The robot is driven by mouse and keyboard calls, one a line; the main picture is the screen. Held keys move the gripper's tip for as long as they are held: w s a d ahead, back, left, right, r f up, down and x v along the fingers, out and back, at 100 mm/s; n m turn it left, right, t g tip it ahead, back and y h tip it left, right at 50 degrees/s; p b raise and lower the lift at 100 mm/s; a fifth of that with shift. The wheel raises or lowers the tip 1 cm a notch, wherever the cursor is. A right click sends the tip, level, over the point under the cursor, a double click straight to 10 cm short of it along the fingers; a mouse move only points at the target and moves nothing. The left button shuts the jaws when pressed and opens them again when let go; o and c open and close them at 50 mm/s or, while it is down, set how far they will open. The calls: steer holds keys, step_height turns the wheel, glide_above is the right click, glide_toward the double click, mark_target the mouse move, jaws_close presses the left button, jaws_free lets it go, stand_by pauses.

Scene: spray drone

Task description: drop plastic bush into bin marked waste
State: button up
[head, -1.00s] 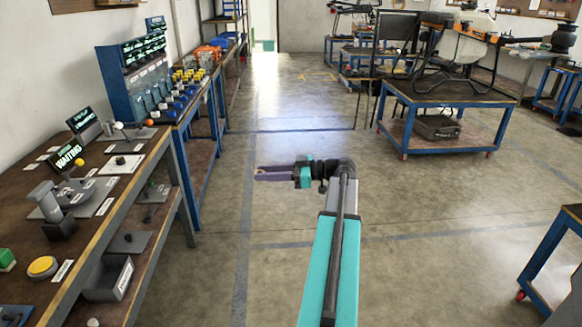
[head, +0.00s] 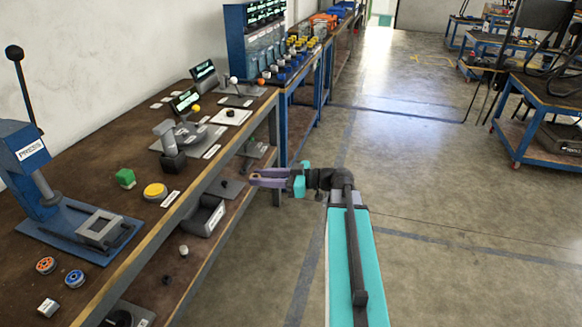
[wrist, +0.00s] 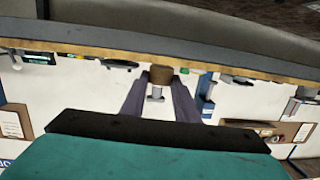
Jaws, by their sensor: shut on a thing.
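My gripper (head: 257,178) is held out to the left over the floor beside the long bench, its purple fingers shut. In the wrist view, a small brown cylinder (wrist: 161,74), probably the plastic bush, sits between the fingertips (wrist: 159,84). In the head view it is too small to make out clearly. A grey open bin (head: 207,216) with a pale label stands on the bench's lower shelf, left of and below my gripper. Its label cannot be read, so I cannot tell whether it is the waste bin.
The long bench (head: 85,180) carries a blue press (head: 35,165), a green block (head: 125,178), a yellow button (head: 155,191) and small round parts. A blue trolley (head: 545,115) stands at right. The floor (head: 440,210) between is clear.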

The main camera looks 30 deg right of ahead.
steer(key=a+f+g, duration=0.1)
steer(key=a+f, duration=0.1)
steer(key=a, duration=0.6)
steer(key=a+f+n+g+y, duration=0.1)
steer(key=a+f, duration=0.1)
steer(key=a, duration=0.7)
steer(key=shift+n, duration=0.3)
